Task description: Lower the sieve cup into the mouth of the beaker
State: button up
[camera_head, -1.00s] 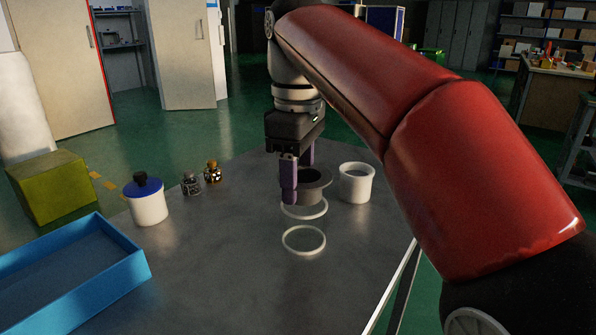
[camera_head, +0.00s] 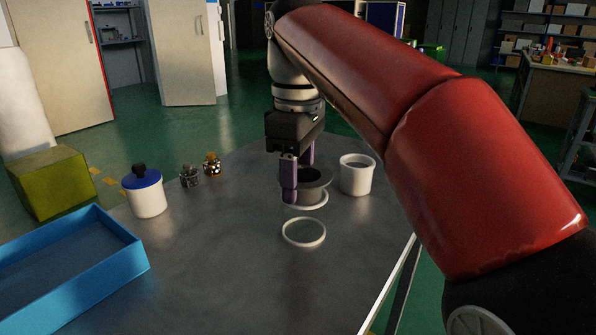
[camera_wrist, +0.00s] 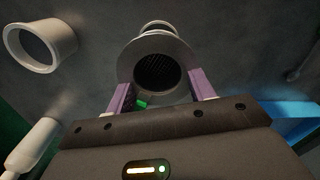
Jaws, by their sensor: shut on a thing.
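The sieve cup (camera_head: 316,183) is dark grey, upright and held between the purple fingers of my gripper (camera_head: 297,182). In the wrist view the cup (camera_wrist: 155,52) shows a wide pale flange and a dark mesh inside, between my two fingertips (camera_wrist: 160,92). The beaker (camera_head: 357,178) looks to be the white open-topped vessel just right of the cup. It stands upright on the table, apart from the cup, and it also shows at upper left in the wrist view (camera_wrist: 40,48). The underside of the sieve cup is hidden in both views.
A blue-lidded white jar (camera_head: 147,198) and two small jars (camera_head: 189,177) (camera_head: 212,166) stand left. A blue tray (camera_head: 125,264) is at front left.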

jog(key=shift+f, duration=0.25)
jog(key=o, duration=1.1)
notch_tip(320, 180, up, 8)
jog(key=p, duration=0.2)
jog(key=shift+p, duration=0.4)
jog(key=shift+s, duration=0.1)
